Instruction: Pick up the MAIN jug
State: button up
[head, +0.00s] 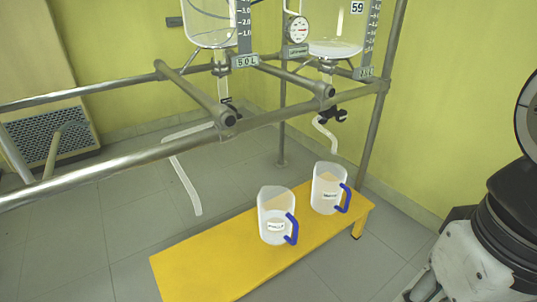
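Two clear jugs with blue handles stand upright on a yellow bench (205,262). The nearer jug (272,209) is left of the other and has a white label on its front. The farther jug (326,181) stands near the bench's right end and has a label too. Both labels are too small to read, so I cannot tell which is the MAIN jug. Both handles face right. My gripper is not in view; only parts of my arm show at the right edge, well apart from the jugs.
A metal pipe frame (120,161) crosses above and behind the bench, holding glass vessels (210,22) with a gauge (298,29). A pale tube (185,185) hangs left of the jugs; another outlet tube (326,134) hangs above the farther jug. The bench's left part is bare.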

aim_at(332, 193)
jog(key=k+j+u, duration=0.15)
jog(key=j+z, duration=0.15)
jog(key=j, duration=0.3)
jog(key=i+j+z, duration=0.15)
jog(key=z, duration=0.3)
jog(key=i+j+z, duration=0.15)
jog(key=j+z, duration=0.3)
jog(key=i+j+z, duration=0.1)
jog(key=z, duration=0.35)
jog(key=j, duration=0.1)
